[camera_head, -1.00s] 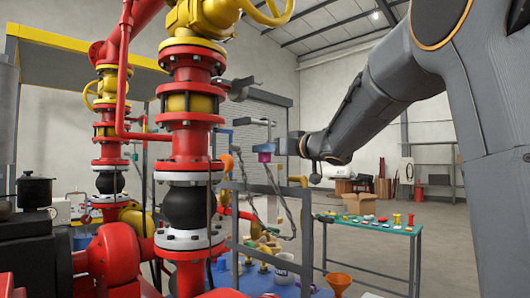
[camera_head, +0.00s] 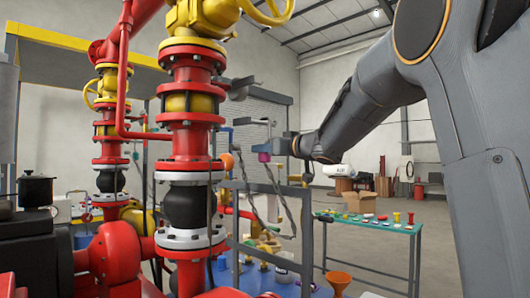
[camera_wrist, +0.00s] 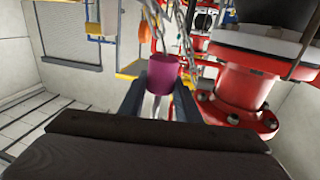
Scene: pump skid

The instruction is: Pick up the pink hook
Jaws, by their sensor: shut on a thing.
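The pink hook shows as a magenta, cup-like body (camera_wrist: 162,74) between my fingers in the wrist view, with a pale metal part below it. In the head view its magenta body (camera_head: 264,157) is small, just left of my gripper (camera_head: 281,147), in front of the hanging frame. My gripper (camera_wrist: 158,100) is shut on it in the wrist view. The exact contact is partly hidden by the hook itself and my wrist.
Chains (camera_wrist: 188,45) hang close around the hook. A red pipe flange (camera_wrist: 238,95) stands near on the right in the wrist view. The red pump column (camera_head: 190,145) stands left of my gripper. A green table (camera_head: 375,226) with small parts stands at right.

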